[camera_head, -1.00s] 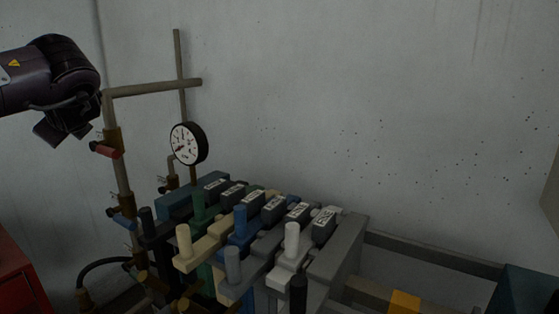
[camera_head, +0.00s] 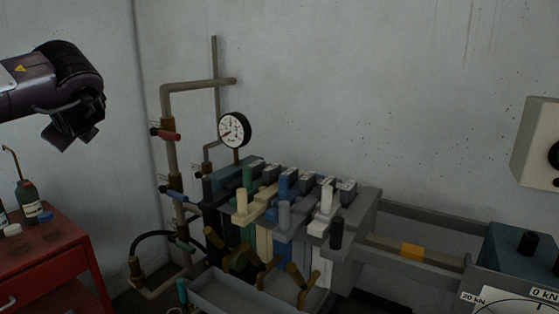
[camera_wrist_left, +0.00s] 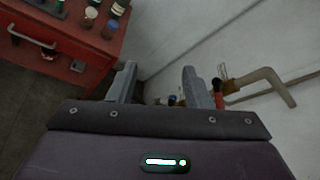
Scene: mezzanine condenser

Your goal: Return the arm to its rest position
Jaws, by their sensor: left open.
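My left arm comes in from the left in the head view, raised in front of the wall. Its gripper (camera_head: 66,137) points down at the upper left, above and to the right of the red cabinet and left of the pipework. In the left wrist view the two fingers (camera_wrist_left: 159,88) stand apart with nothing between them. The fingertips look small and partly dark in the head view. My right gripper is in neither view.
A red cabinet (camera_head: 40,262) carries bottles and jars. Pipes with a red-handled valve (camera_head: 165,134) and a pressure gauge (camera_head: 234,130) stand by the wall. A bank of colored levers (camera_head: 283,216) sits at centre, with a grey tray (camera_head: 235,297) in front. A force dial (camera_head: 512,305) is at right.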

